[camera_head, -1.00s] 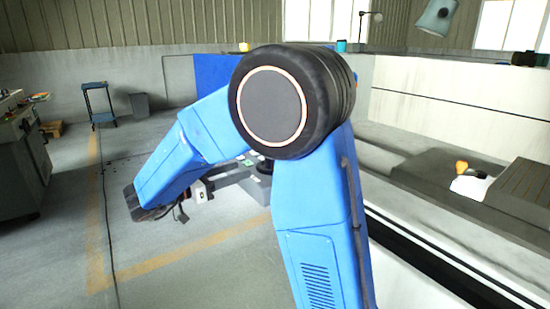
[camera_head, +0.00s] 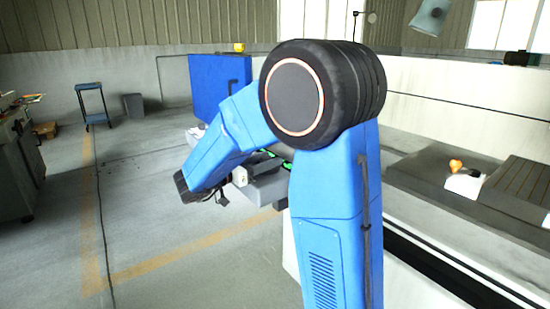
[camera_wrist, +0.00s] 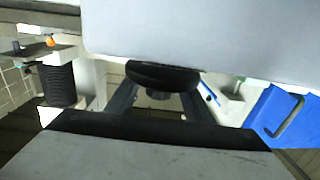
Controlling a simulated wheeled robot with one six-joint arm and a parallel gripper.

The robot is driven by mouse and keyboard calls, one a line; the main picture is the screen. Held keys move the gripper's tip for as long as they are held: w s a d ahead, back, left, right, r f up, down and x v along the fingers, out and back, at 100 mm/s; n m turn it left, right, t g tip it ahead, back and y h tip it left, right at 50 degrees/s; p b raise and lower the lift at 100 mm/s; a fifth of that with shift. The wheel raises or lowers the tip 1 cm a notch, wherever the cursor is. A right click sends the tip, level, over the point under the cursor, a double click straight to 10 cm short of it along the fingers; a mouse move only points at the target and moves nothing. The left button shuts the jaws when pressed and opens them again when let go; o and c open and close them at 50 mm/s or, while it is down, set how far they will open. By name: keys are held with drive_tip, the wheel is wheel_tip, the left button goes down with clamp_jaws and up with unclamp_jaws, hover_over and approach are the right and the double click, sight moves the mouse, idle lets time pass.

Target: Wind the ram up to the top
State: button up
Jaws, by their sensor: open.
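In the wrist view my gripper (camera_wrist: 160,94) is open, its two dark fingers standing apart. Between and beyond their tips is a black round disc (camera_wrist: 163,74) with a small hub, under a large pale grey block (camera_wrist: 200,30). It looks like a handwheel, but I cannot tell for sure. I see no contact between the fingers and it. In the head view my blue arm bends down to the left, and the gripper's fingers cannot be made out there. I cannot identify the ram in either view.
A blue panel (camera_head: 215,85) with a dark handle stands behind the arm; the wrist view also shows it (camera_wrist: 285,118). A grey box (camera_head: 268,188) with green marks is partly hidden by my arm. A white machine (camera_head: 440,90) fills the right.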

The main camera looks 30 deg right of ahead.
drive_tip(key=shift+w+d, duration=0.15)
drive_tip(key=shift+d, duration=1.65)
drive_tip(key=c, duration=1.1)
